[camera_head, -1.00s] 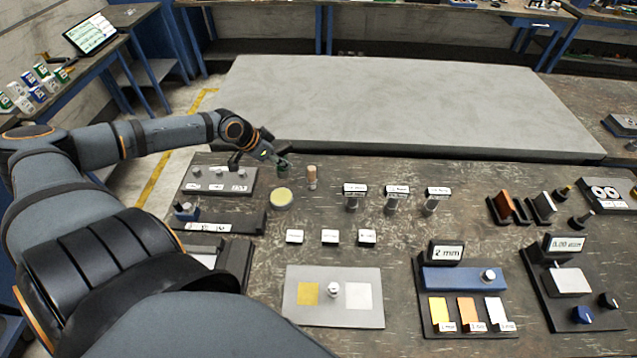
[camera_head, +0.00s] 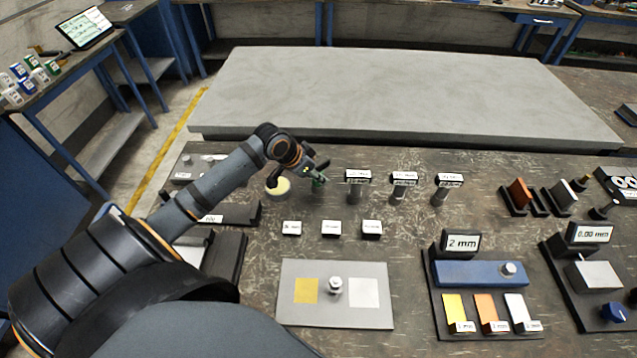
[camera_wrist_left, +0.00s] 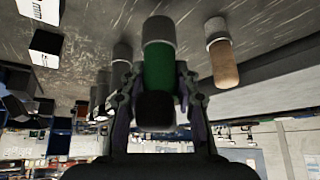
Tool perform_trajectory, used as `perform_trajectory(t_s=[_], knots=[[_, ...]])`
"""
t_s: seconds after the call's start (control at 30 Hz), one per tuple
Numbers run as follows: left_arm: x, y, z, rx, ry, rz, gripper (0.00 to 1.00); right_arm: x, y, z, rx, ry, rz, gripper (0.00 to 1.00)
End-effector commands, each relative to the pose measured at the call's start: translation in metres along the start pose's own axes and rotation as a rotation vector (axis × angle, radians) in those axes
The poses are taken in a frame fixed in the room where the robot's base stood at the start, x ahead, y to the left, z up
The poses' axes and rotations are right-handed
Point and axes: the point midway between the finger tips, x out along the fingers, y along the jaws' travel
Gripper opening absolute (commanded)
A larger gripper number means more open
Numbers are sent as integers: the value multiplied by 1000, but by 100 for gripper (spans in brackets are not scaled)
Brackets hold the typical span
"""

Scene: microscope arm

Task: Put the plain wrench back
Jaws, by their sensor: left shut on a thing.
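In the left wrist view the green handle (camera_wrist_left: 158,75) sits between the two fingers, with a grey collar at one end and a black cap at the other. A wooden-handled tool with a grey collar (camera_wrist_left: 222,62) stands beside it, apart from the fingers. I cannot tell which of these is the plain wrench, or whether the held tool touches the bench. My right gripper is out of view.
Labelled posts (camera_head: 403,190) stand in a row to the right of the gripper. Small label blocks (camera_head: 331,229) lie nearer. A grey plate (camera_head: 335,312) lies in front; a large grey slab (camera_head: 400,95) lies behind.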

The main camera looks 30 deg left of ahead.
Motion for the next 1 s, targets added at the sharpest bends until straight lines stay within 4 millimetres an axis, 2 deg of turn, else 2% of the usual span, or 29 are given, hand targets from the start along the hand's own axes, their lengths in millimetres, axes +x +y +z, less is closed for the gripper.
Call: perform_trajectory(t_s=[0.03, 0.2, 0.53, 0.57, 0.7, 1.0], knots=[[6, 6, -1, -5, 5, 7, 0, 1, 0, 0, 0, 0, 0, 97], [27, 5, 14, -3, 0, 3, 0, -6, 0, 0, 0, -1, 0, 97], [31, 4, 17, 0, 2, 2, 0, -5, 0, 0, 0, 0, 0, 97], [32, 4, 18, -1, 0, 2, 32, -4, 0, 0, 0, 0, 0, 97], [31, 4, 18, -1, 0, 2, 51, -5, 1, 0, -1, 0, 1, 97], [31, 4, 18, 0, 0, 2, 53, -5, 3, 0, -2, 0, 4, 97]])
